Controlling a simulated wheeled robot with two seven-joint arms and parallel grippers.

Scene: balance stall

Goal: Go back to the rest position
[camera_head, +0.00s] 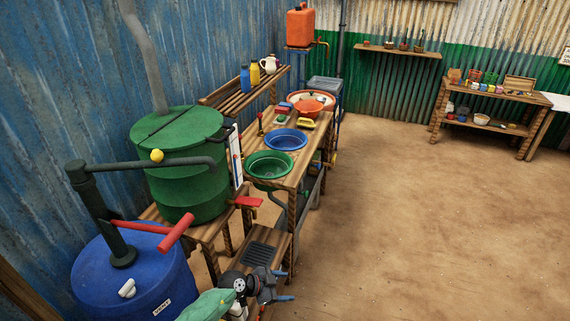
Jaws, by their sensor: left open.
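My left gripper (281,285) is at the bottom of the head view, its arm coming in from the lower left. Its two blue-tipped fingers are apart, with nothing seen between them. It is in front of the low wooden stand (279,241), close to its near end; I cannot tell whether they touch. My right gripper is not in view.
A blue barrel (95,275) with a red-handled pump and a green drum (190,185) stand at the left. Behind them, a wooden bench (297,175) holds a green basin (270,164) and a blue basin (286,139). The dirt floor (420,220) at right is clear.

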